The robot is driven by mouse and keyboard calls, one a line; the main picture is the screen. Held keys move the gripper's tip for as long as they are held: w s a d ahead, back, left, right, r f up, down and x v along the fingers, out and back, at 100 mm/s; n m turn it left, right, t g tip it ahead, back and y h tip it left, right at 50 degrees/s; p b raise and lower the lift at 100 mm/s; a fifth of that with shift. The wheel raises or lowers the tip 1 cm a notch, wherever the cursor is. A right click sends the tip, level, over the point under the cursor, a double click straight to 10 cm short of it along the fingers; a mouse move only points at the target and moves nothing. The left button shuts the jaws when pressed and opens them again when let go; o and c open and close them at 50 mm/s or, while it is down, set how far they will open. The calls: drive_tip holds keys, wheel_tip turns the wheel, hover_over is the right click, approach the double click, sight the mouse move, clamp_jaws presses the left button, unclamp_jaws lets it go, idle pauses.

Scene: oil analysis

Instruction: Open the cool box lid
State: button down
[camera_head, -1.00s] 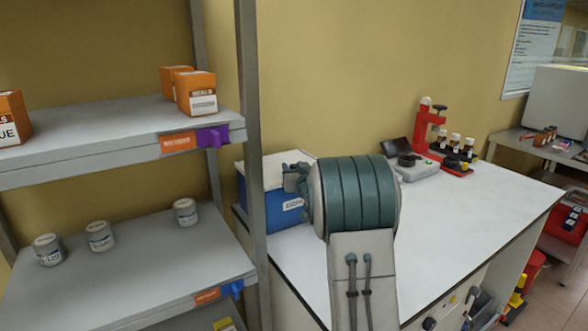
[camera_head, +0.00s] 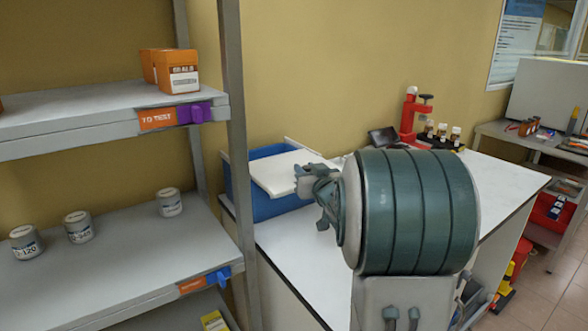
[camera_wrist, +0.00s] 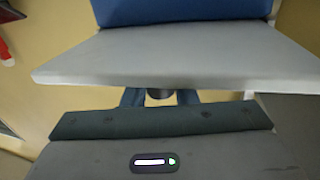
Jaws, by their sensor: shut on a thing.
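The cool box (camera_head: 275,208) is blue and stands on the white bench beside the shelf rack in the head view. Its white lid (camera_head: 285,171) sits askew, and blue shows along its back and left sides. In the wrist view the lid (camera_wrist: 185,52) spans the picture as a pale slab, with blue of the box (camera_wrist: 180,10) beyond it. My gripper (camera_head: 306,181) is at the lid's right edge, shut on it. In the wrist view the fingers (camera_wrist: 160,97) reach under the lid's near edge, and their tips are hidden.
The shelf rack's upright (camera_head: 236,150) stands close to the left of the box. The bench top (camera_head: 290,260) is clear in front. A red stand (camera_head: 410,115) and small bottles (camera_head: 442,131) are at the back right.

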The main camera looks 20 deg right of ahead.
drive_tip(key=shift+s+d, duration=0.15)
drive_tip(key=shift+s, duration=0.6)
drive_tip(key=shift+s+d, duration=0.15)
drive_tip(key=shift+s, duration=0.55)
drive_tip(key=c, duration=1.2)
unclamp_jaws()
drive_tip(key=shift+o, duration=0.2)
drive_tip(key=s, duration=1.3)
drive_tip(key=shift+s+a, duration=0.25)
drive_tip(key=shift+s, duration=0.15)
